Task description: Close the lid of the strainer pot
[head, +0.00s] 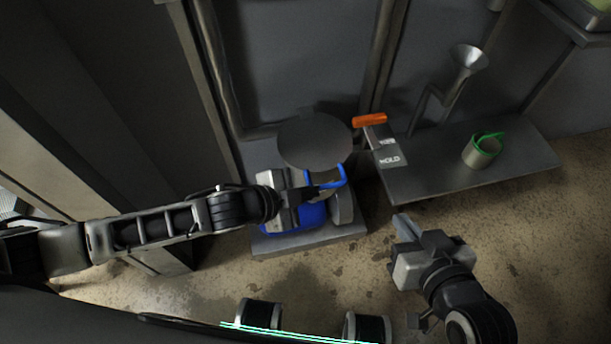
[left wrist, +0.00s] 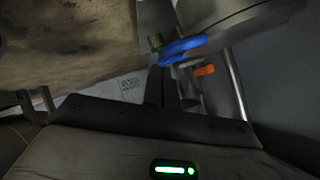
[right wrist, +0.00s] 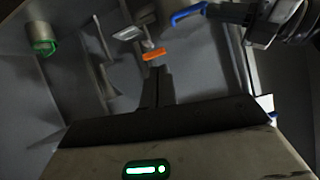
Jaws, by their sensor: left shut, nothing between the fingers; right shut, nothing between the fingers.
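The strainer pot seems to be the blue body (head: 300,222) on a low grey plinth, partly hidden by my left gripper. A large round grey disc (head: 315,140), apparently its lid, is raised behind it. A blue bar handle (head: 343,178) shows just below the disc; it also shows in the left wrist view (left wrist: 183,48), by the disc's rim. My left gripper (head: 318,190) is shut and empty, its tips close to the blue handle; I cannot tell whether they touch. My right gripper (head: 400,222) is shut and empty, to the right of the plinth and apart from the pot.
A grey shelf (head: 450,180) on the right holds a green-rimmed metal cup (head: 480,155). A metal funnel (head: 468,58) is behind it. An orange handle (head: 370,120) and a sign marked HOLD (head: 388,158) stand between pot and shelf. The front floor is mostly open.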

